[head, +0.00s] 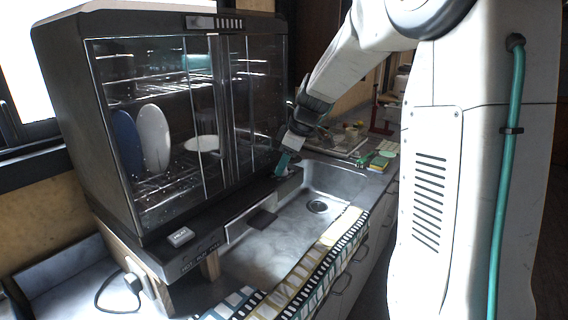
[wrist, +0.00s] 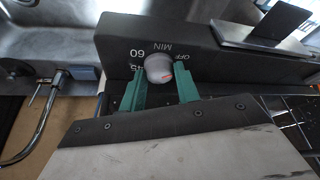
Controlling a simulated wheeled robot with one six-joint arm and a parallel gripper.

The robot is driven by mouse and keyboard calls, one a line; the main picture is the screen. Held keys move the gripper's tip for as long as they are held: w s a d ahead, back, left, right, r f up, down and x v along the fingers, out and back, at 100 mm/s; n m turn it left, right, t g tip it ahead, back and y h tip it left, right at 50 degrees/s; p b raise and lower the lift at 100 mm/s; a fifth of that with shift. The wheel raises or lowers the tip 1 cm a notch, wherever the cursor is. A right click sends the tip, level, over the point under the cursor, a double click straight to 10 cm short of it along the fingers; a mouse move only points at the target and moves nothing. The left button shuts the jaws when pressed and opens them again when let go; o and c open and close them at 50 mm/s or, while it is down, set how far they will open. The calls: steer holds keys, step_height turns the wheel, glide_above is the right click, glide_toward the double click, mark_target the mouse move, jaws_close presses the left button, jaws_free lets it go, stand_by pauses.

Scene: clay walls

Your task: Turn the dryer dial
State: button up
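The dryer (head: 62,70) is a dark cabinet with clear doors at the left in the head view. Its dial (wrist: 158,68) is a round grey knob with a red mark, on a black panel in the wrist view. The panel reads 60, 45, MIN and OFF around it. The red mark is on the knob's lower right part. My gripper (wrist: 160,76) has its two teal fingers apart, one at each side of the dial. I cannot tell whether they touch it. In the head view my gripper (head: 283,163) is at the dryer's right base corner, and the dial cannot be made out.
Plates (head: 153,138) stand inside the dryer. A steel sink (head: 335,182) lies to the right of the dryer, with a striped cloth (head: 300,285) along its front edge. Small items (head: 380,160) lie on the counter behind. A faucet (wrist: 45,112) is at the left in the wrist view.

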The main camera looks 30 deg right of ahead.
steer(key=shift+c, duration=0.5)
steer(key=shift+m, duration=0.3)
steer(key=m, duration=0.2)
steer(key=m+t+h, duration=0.1)
steer(key=m, duration=0.1)
steer(key=shift+s+a+h, duration=0.1)
steer(key=shift+a+h, duration=0.05)
steer(key=shift+h, duration=0.15)
steer(key=m+h, duration=0.2)
steer(key=m, duration=0.3)
steer(key=shift+a+m, duration=0.1)
steer(key=shift+m, duration=0.3)
steer(key=o, duration=1)
steer(key=shift+c, duration=0.2)
